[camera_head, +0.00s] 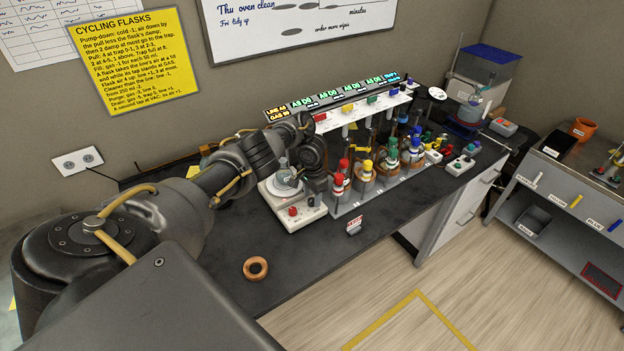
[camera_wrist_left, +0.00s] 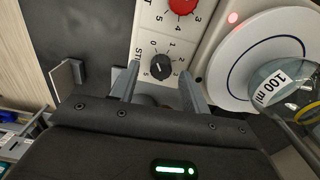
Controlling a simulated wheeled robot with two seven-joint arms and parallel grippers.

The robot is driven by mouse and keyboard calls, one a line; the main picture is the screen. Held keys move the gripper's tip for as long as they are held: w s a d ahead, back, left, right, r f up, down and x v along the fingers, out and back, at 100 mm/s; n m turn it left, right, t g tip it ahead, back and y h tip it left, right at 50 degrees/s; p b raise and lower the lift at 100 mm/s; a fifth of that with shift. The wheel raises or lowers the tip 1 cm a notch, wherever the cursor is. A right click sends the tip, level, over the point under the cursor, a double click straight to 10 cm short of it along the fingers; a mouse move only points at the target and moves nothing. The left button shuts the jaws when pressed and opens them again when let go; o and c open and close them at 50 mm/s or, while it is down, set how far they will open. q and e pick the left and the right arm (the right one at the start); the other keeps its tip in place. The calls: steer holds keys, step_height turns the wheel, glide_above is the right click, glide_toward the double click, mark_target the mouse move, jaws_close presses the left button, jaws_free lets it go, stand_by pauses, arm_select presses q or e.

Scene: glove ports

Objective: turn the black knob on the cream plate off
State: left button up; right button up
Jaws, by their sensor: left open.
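The black knob (camera_wrist_left: 161,67) sits on the front face of the cream plate (camera_wrist_left: 148,22), inside a printed STIR dial with numbers from 0 up. Its pointer is too small to read surely. A red knob (camera_wrist_left: 183,4) with its own dial is beside it; the plate also shows in the head view (camera_head: 309,216). My left gripper (camera_wrist_left: 159,75) is open, with one finger to each side of the black knob in the wrist view; I cannot tell whether they touch it. In the head view, my left arm reaches over the plate and the black knob is not clear.
A flask (camera_wrist_left: 272,85) labelled 100 ml stands on the round white top (camera_wrist_left: 236,72). To the right in the head view is a rack with several colour-capped flasks (camera_head: 362,172). A brown ring (camera_head: 255,268) lies on the dark bench, whose front is mostly clear.

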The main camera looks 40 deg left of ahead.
mark_target(312, 199)
arm_select(q)
step_height(312, 199, up, 4)
steer(key=shift+w+a+f, duration=0.1)
steer(key=shift+w, duration=0.05)
steer(key=shift+r, duration=0.4)
steer(key=shift+w+r, duration=0.1)
steer(key=shift+r, duration=0.6)
steer(key=shift+r+b, duration=0.45)
steer(key=r, duration=0.1)
steer(key=r+p, duration=0.1)
steer(key=r, duration=0.1)
steer(key=shift+s, duration=0.3)
